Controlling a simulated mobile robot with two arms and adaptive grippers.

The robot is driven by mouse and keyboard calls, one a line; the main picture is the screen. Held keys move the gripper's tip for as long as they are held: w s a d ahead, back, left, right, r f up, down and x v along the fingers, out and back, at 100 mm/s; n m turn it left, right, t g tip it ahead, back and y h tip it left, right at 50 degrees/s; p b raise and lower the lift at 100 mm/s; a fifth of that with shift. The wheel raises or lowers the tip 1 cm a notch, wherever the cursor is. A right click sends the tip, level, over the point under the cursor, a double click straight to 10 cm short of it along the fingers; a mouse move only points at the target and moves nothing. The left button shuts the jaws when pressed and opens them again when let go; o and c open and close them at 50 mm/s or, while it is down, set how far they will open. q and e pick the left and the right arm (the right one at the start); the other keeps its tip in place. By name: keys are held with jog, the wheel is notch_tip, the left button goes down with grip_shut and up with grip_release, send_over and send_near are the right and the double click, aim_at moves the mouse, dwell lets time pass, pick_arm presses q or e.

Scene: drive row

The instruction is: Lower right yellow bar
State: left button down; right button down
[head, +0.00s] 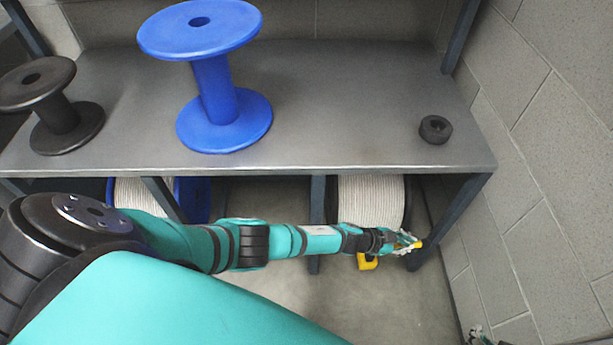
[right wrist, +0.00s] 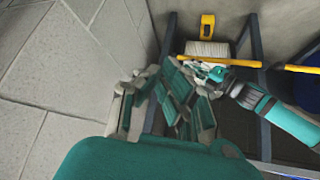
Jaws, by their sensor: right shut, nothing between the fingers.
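A yellow bar (right wrist: 238,62) runs level across the front of a white-wound spool (right wrist: 208,48) in the right wrist view. In the head view only a short yellow end (head: 418,244) shows beside my left gripper (head: 405,241). My left gripper (right wrist: 207,72) is at the bar in the right wrist view; whether its fingers are closed on the bar is not clear. My right gripper (right wrist: 163,103) is shut and empty, apart from the bar. In the head view a bit of it (head: 479,336) shows at the bottom edge. A second yellow bar (right wrist: 302,69) lies further right in the wrist view.
A grey bench (head: 340,100) carries a blue spool (head: 215,90), a black spool (head: 58,118) and a small black ring (head: 435,129). A yellow block (head: 367,261) shows below the white-wound spool. A block wall (head: 550,150) stands close on the right.

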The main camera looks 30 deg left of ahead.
pick_arm(q)
jog(key=shift+s+f, duration=0.2)
jog(key=shift+f, duration=0.05)
pick_arm(e)
jog(key=shift+s, duration=0.1)
